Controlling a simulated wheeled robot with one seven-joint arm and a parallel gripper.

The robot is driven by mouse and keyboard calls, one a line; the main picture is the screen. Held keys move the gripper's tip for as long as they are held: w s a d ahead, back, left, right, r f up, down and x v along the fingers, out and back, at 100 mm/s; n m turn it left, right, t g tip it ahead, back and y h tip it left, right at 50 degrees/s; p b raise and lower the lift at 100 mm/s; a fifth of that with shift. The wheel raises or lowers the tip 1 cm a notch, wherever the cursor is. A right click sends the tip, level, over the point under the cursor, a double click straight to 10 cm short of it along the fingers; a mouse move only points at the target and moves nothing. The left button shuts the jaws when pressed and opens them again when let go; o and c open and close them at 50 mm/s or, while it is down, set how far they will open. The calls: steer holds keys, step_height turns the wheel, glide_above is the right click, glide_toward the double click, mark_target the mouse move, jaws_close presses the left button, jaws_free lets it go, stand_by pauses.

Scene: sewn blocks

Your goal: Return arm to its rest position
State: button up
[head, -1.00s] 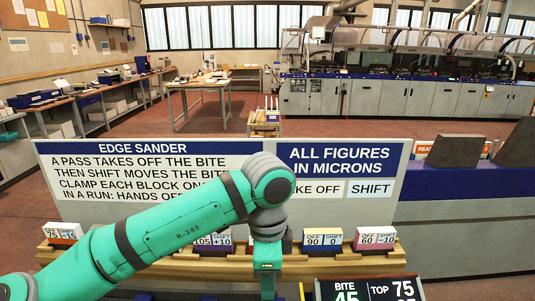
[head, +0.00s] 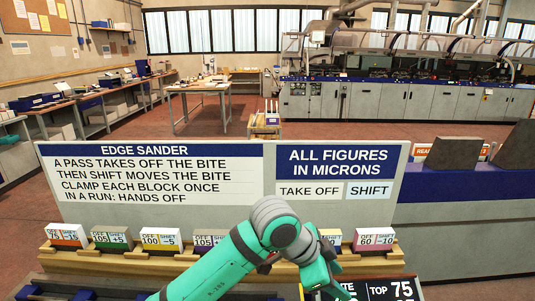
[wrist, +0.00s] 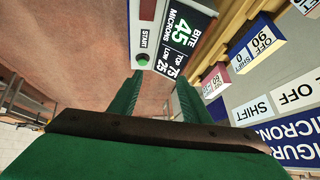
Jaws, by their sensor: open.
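My green arm crosses the lower middle of the head view, and its elbow bends down towards my gripper (head: 322,277), which partly covers the display panel (head: 392,289). In the wrist view my gripper (wrist: 157,88) has its two green fingers apart with nothing between them. Beyond the fingertips, the wrist view shows the display reading BITE 45 and a green START button (wrist: 143,59). I cannot tell the exact gap to them.
Labelled blocks stand on a wooden rack, among them an orange-based one (head: 67,235), a green-based one (head: 111,237) and a pink-based one (head: 374,239). A sign board (head: 150,205) stands behind. A blue-topped grey machine (head: 460,205) is at right.

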steer(key=w+d+r+n+t+h, duration=0.2)
steer(key=w+d+n+t+h, duration=0.1)
steer(key=d+n+t+h, duration=0.5)
steer(key=s+a+f+n+t+y, duration=0.2)
steer(key=s+a+f+n+y, duration=0.25)
steer(key=f, duration=0.35)
steer(key=s+a+f+n+t+y, duration=0.3)
steer(key=s+a+f+n, duration=0.15)
steer(key=f, duration=0.25)
steer(key=s+a+f+n+t+y, duration=0.2)
steer(key=s+a+f+n+y, duration=0.25)
steer(key=f, duration=0.35)
steer(key=s+a+f+m+g+y, duration=0.1)
steer(key=s+a, duration=0.4)
steer(key=s, duration=0.7)
steer(key=s+a+f+m+y, duration=0.2)
steer(key=s+a, duration=0.3)
steer(key=s, duration=0.7)
steer(key=shift+f+g, duration=0.4)
steer(key=shift+f, duration=0.15)
